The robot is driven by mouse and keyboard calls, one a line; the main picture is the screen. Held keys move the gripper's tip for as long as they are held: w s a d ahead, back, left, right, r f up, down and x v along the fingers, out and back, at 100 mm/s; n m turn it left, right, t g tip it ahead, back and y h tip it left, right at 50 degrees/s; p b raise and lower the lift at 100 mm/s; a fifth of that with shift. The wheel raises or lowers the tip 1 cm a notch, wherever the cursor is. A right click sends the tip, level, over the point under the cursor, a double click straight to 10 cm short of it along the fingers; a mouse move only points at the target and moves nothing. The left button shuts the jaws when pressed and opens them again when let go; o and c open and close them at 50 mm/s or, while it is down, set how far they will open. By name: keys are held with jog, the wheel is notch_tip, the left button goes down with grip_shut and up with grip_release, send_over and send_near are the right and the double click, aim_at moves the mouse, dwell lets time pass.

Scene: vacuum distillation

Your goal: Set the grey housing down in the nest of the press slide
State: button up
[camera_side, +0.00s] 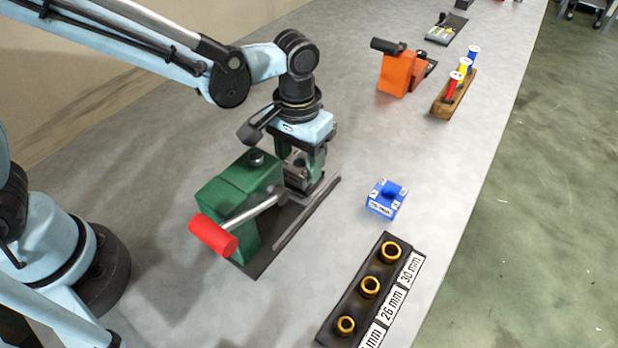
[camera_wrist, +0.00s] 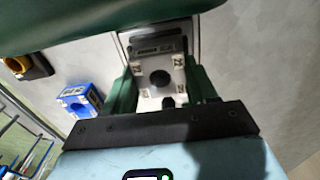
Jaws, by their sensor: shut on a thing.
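The grey housing (camera_wrist: 160,80) is between the two green fingers of my gripper (camera_wrist: 162,90) in the wrist view, with a dark round opening and pale marked corners on its top. My gripper (camera_side: 304,164) is shut on it, low beside the green press (camera_side: 232,205). The press slide (camera_side: 314,207) is a dark plate with a pale rail, under and in front of my gripper. The nest is hidden beneath the housing; I cannot tell whether the housing touches it.
The press's red-handled lever (camera_side: 213,236) sticks out toward the front. A blue housing (camera_side: 385,198) stands to the right on the bench. A black rack with brass rings (camera_side: 370,287) lies at the front. An orange device (camera_side: 397,72) and a wooden block (camera_side: 455,95) stand farther back.

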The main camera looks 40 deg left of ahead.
jog(key=shift+f, duration=0.6)
dwell(0.7)
jog(key=o, duration=1.6)
jog(key=shift+r, duration=3.5)
jog(key=s+a+r+t, duration=0.2)
jog(key=s+a+t, duration=0.1)
jog(key=a, duration=0.5)
jog(key=s+a+r+t, duration=0.2)
jog(key=s+a+t, duration=0.1)
jog(key=a, duration=0.6)
jog(key=shift+s+t, duration=0.3)
jog(key=shift+t, duration=0.3)
